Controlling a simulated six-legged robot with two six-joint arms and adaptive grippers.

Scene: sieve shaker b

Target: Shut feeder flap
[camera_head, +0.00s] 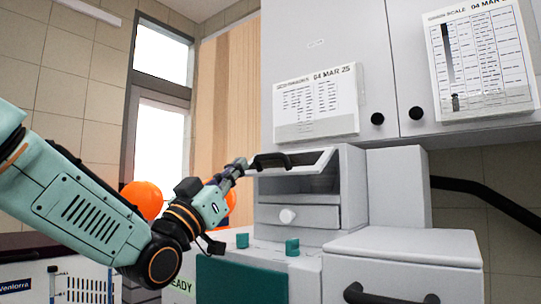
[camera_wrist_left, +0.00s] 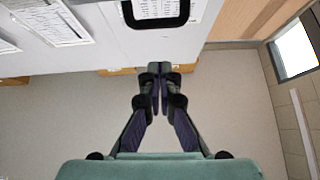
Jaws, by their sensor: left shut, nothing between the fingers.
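The feeder flap (camera_head: 312,162) is a pale grey panel at the top front of the grey machine housing (camera_head: 352,190). It is tilted up and outward, with a dark opening beneath it. My right gripper is not in view.
Two teal blocks (camera_head: 292,247) stand in front. A lidded grey box (camera_head: 405,258) with a black handle is at the lower right. Wall cabinets (camera_head: 370,50) hang above. Orange round objects (camera_head: 143,199) are behind my arm.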

